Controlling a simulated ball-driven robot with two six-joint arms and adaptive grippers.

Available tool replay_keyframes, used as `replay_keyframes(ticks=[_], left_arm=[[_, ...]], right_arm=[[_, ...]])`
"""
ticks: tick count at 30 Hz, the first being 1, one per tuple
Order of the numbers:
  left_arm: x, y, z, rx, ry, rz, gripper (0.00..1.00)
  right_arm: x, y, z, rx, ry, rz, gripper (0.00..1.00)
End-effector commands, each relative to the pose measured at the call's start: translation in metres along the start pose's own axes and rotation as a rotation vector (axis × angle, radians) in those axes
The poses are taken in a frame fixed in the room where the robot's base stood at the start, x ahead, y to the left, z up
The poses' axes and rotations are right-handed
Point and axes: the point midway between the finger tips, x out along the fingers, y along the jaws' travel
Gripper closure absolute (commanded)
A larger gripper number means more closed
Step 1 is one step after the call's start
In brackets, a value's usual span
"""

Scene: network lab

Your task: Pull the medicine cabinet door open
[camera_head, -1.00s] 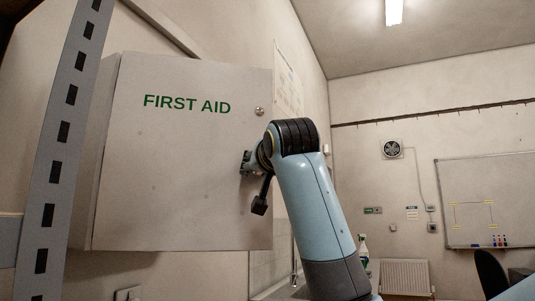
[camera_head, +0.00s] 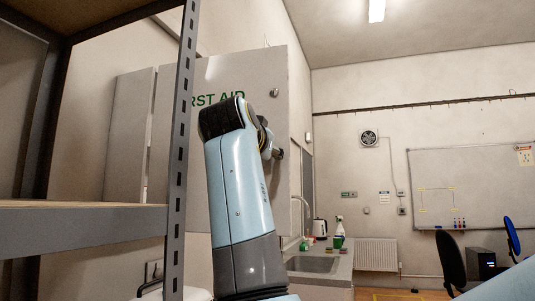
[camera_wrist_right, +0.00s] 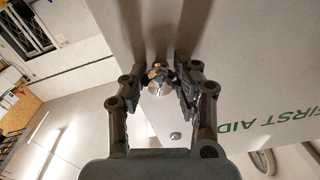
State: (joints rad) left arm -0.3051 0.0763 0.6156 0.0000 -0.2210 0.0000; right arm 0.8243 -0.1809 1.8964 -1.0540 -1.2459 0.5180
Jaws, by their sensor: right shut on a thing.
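The medicine cabinet door (camera_head: 220,75) is a pale panel with green FIRST AID lettering. It stands ajar, with a gap between it and the cabinet body (camera_head: 128,135) at its left. My right arm covers part of the door in the head view. My right gripper (camera_head: 277,153) is at the door's right edge, mostly hidden behind my wrist. In the right wrist view my right gripper (camera_wrist_right: 158,85) has its two fingers closed around the round metal knob (camera_wrist_right: 158,88). A small round lock (camera_wrist_right: 175,136) is on the door near it. My left gripper is out of view.
A metal shelving rack (camera_head: 178,180) with a wooden shelf stands close at left, in front of the cabinet. A counter with a sink (camera_head: 312,264) lies beyond my arm, with a spray bottle (camera_head: 339,227) and kettle. Open room extends to the right.

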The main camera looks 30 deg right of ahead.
Motion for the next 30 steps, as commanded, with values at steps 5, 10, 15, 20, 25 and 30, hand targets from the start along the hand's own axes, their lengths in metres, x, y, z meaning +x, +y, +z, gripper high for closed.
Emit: replay_keyframes(ticks=[5,10,15,20,25,30], left_arm=[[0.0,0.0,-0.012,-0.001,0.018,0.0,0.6],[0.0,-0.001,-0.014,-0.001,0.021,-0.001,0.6],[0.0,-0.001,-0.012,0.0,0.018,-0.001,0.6],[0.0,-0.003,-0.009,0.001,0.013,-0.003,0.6],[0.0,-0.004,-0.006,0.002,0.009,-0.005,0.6],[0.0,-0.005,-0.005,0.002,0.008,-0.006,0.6]], right_arm=[[0.0,-0.001,-0.003,0.003,0.009,0.007,1.0],[0.0,0.0,-0.003,0.003,0.009,0.007,1.0],[0.0,0.0,-0.003,0.003,0.008,0.007,0.6],[0.0,0.0,-0.002,0.002,0.006,0.007,0.45],[0.0,0.0,-0.001,0.001,0.004,0.007,0.45],[0.0,-0.003,-0.011,0.004,0.005,0.007,0.45]])
